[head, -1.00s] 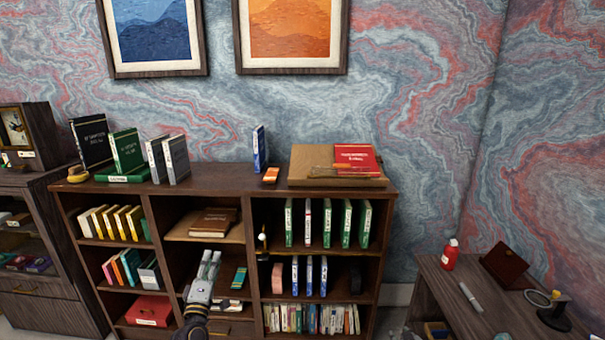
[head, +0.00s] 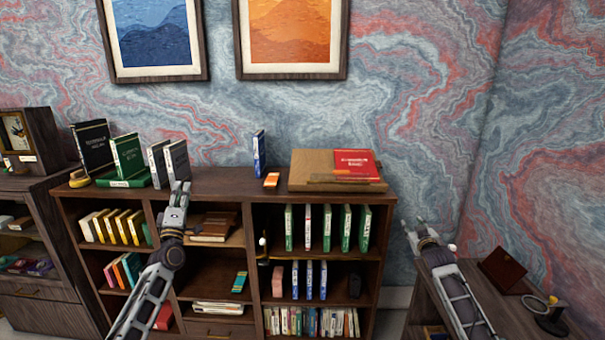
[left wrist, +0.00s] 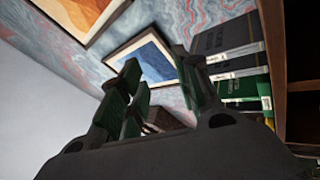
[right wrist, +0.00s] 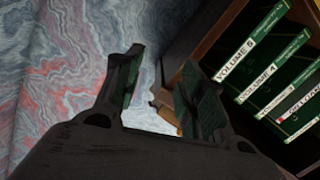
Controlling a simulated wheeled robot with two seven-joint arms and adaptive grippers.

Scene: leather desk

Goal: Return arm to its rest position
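My left gripper (head: 181,186) is raised in front of the bookshelf's upper left part, with its fingers apart and empty. In the left wrist view its open fingers (left wrist: 158,80) show against the wall and a framed picture, with dark and green books to the right. My right gripper (head: 416,228) is to the right of the bookshelf, in front of the wall and above the side desk. In the right wrist view its fingers (right wrist: 165,80) are apart with nothing between them. Both arms come up from the bottom of the head view.
The bookshelf (head: 245,182) holds several books in its compartments. The side desk (head: 495,312) carries a brown wallet-like item (head: 503,268).

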